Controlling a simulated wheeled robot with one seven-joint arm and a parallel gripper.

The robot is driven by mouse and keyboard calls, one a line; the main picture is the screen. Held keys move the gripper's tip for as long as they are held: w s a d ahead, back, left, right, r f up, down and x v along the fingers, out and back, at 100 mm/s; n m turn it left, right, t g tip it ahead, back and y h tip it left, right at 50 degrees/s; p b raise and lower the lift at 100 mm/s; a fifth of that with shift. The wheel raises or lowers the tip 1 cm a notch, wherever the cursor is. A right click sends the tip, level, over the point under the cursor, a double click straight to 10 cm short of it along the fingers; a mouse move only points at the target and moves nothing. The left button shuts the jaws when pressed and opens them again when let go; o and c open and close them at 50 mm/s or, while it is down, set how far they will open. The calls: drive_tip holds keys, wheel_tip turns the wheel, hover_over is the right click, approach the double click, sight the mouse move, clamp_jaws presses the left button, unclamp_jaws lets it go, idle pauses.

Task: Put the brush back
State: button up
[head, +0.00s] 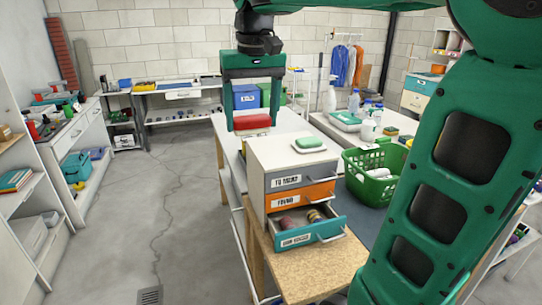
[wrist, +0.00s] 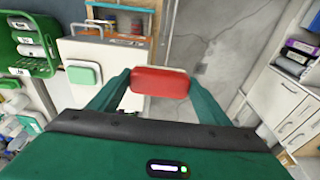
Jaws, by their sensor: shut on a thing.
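My gripper (head: 251,112) is shut on a red block-shaped thing with a pale edge, which looks like the brush (head: 252,122). In the wrist view the brush (wrist: 160,83) sits crosswise between the two green fingers. It is held in the air, above and to the left of a small drawer cabinet (head: 264,154) in the head view. The cabinet's bottom teal drawer (head: 312,234) is open and holds reddish and tan items. The grey drawer (head: 290,180) and orange drawer (head: 301,196) above it are shut. Their labels are hard to read.
A green and white block (head: 308,143) lies on the cabinet top. A green basket (head: 375,172) with white contents stands to the right. Bottles (head: 368,130) and a tray stand behind it. Shelves (head: 75,150) line the left. The floor (head: 170,190) between is clear.

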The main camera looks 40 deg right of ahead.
drive_tip(key=w+d+f, duration=0.1)
drive_tip(key=d+f, duration=0.1)
drive_tip(key=d, duration=0.1)
drive_tip(key=w+d+f, duration=0.2)
drive_tip(key=d, duration=0.2)
drive_tip(key=w+d+f, duration=0.1)
drive_tip(key=d+f, duration=0.2)
drive_tip(key=shift+w+d, duration=0.15)
drive_tip(key=shift+w, duration=0.25)
drive_tip(key=shift+f, duration=2)
drive_tip(key=shift+f, duration=0.1)
drive_tip(key=o, duration=0.8)
